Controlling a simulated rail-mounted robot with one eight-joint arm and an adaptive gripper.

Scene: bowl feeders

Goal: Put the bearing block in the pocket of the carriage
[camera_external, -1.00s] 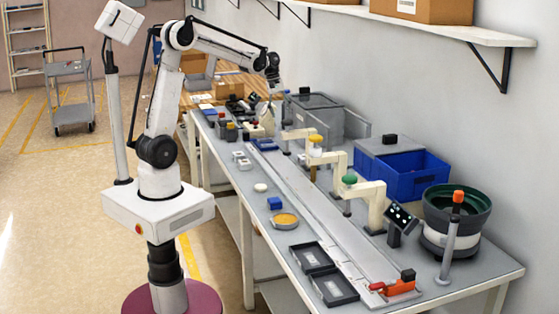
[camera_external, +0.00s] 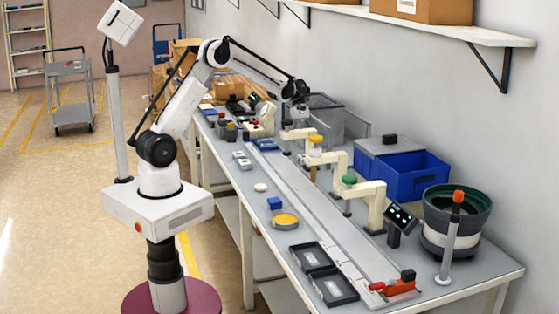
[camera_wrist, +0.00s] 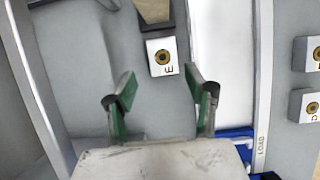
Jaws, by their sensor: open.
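A white block with a brass ring and the letter E (camera_wrist: 163,57) lies ahead of my gripper in the wrist view, beside the track. Two similar ring blocks, one marked D (camera_wrist: 311,107) and another (camera_wrist: 307,53) with a partly cut-off mark, sit across the track; two pale blocks (camera_external: 241,158) show left of the track in the external view. The blue carriage (camera_external: 265,145) is on the track; only a blue part (camera_wrist: 236,133) shows in the wrist view, its pocket hidden. My gripper (camera_wrist: 160,92) is open and empty, its green-padded fingers short of the E block.
The long track (camera_external: 315,205) runs down the bench, with a LOAD label (camera_wrist: 260,152) along its edge. Cream arms with coloured caps (camera_external: 350,180) stand over it. A grey bin (camera_external: 325,110), blue bin (camera_external: 400,175) and green bowl feeder (camera_external: 457,208) stand wall-side.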

